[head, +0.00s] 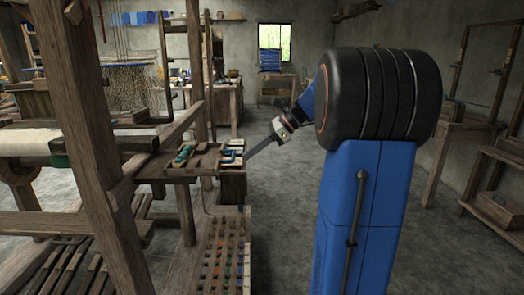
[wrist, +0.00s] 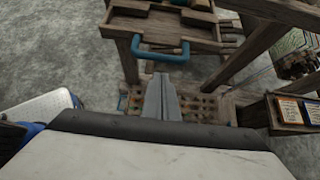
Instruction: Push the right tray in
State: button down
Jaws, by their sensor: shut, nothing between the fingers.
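The right tray (head: 231,162) is a small wooden tray with a blue handle, on a ledge at the side of the loom in the head view. In the wrist view, a wooden tray (wrist: 150,36) with a blue U-shaped handle (wrist: 160,54) lies at the top, with wooden pieces inside. My gripper (head: 248,157) reaches in from the right, its long grey fingers shut, tips close to the right tray. In the wrist view, the fingertips (wrist: 161,75) are just below the blue handle. I cannot tell whether they touch it.
Another tray (head: 183,157) with green items sits left of the right tray. A rack of coloured spools (head: 222,255) stands below. Loom posts (head: 80,130) rise at left. A bench (head: 460,130) stands at right. The floor behind my arm is clear.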

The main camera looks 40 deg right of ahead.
aim_at(215, 158)
jog(key=shift+w+a+r, duration=0.15)
jog(key=shift+w+a, duration=0.35)
jog(key=shift+a, duration=0.2)
jog(key=shift+w+a, duration=0.75)
jog(key=shift+a, duration=0.35)
jog(key=shift+w+a, duration=0.7)
jog(key=shift+a, duration=0.35)
jog(key=shift+w+a, duration=0.75)
jog(key=shift+a, duration=0.35)
